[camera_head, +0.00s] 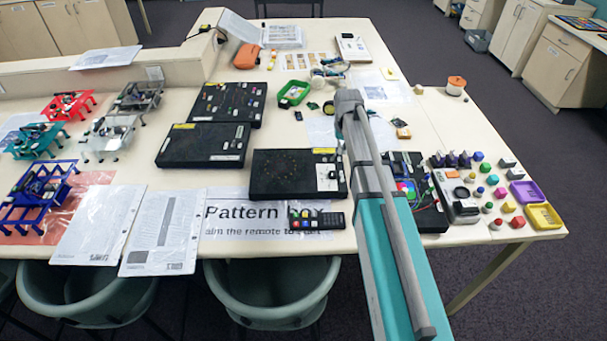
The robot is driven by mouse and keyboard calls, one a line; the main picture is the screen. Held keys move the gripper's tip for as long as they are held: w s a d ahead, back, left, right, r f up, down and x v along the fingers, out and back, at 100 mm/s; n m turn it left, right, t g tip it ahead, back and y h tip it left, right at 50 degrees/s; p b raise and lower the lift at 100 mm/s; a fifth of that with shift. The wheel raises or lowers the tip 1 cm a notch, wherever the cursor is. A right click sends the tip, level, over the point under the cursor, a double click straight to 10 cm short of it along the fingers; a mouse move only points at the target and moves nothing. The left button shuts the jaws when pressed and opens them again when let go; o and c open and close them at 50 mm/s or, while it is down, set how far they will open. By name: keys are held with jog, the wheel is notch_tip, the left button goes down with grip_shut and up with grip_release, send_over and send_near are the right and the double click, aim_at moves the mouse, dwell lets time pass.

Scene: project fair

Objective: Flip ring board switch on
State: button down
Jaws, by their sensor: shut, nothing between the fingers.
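A black board (278,181) lies near the front edge of the table, left of my arm. It carries faint orange dots and a white panel (329,177) with a small dark part at its right end. I cannot tell that part's position. Another dark board (430,217) with brightly lit coloured lights (405,190) and wires lies right of my arm, which partly covers it. I cannot tell for certain which of these is the ring board. My arm reaches up the picture between them to a grey end or joint. No gripper fingers show.
A remote (316,220) lies on a printed "Pattern" sheet (225,222) at the front edge. More black boards (203,145) (228,104) lie behind. Small coloured blocks and yellow (543,216) and purple (529,193) trays crowd the right. Chairs (270,300) stand at the front.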

aim_at(336, 160)
jog(key=shift+f+b, duration=1.25)
jog(key=shift+f, duration=0.05)
jog(key=shift+a, duration=0.75)
dwell(0.5)
jog(key=shift+r, duration=0.15)
jog(key=shift+d+r+p, duration=0.2)
jog(key=shift+r+p, duration=1.5)
jog(key=shift+p, duration=0.1)
jog(key=shift+d+r+p, duration=0.15)
jog(key=shift+r+p, duration=1.55)
jog(key=shift+p, duration=0.05)
jog(key=s+d, duration=0.1)
jog(key=s, duration=2.2)
jog(key=shift+f+b, duration=0.35)
jog(key=shift+s+d, duration=0.1)
